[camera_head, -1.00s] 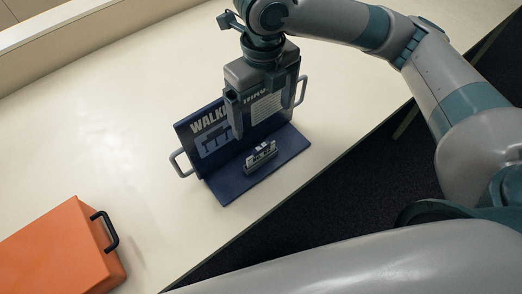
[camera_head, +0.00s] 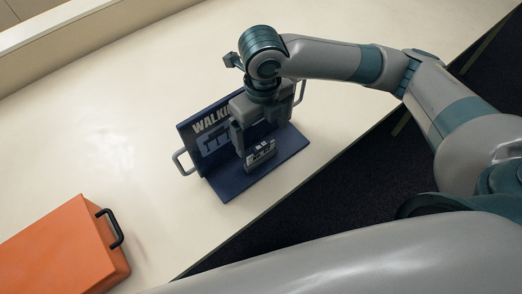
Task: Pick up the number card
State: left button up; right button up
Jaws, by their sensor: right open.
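A dark blue display board (camera_head: 205,146) with the word "WALKI..." stands on the table. On its blue base (camera_head: 285,155) sits a small grey and white piece (camera_head: 262,157), at the front of the board. I cannot read a number on it, so I cannot tell if it is the number card. My right gripper (camera_head: 257,147) points down over this piece, with its jaws open and the fingertips close to its top. The gripper hides much of the board's right half. My left gripper is not in view.
An orange case (camera_head: 60,250) with a black handle lies at the lower left of the cream table (camera_head: 120,130). Grey side handles (camera_head: 182,163) stick out from the board. The table's front edge runs diagonally, with dark floor beyond it.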

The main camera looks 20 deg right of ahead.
aim_at(261, 145)
jog(key=shift+s+a+f+p, duration=0.15)
jog(key=shift+s+f+p, duration=0.05)
jog(key=shift+f+p, duration=0.3)
jog(key=f, duration=0.1)
jog(key=f+p, duration=0.1)
jog(key=f, duration=0.1)
jog(key=shift+s+a, duration=0.1)
jog(key=shift+s, duration=0.1)
jog(key=shift+f, duration=0.5)
jog(key=c, duration=1.1)
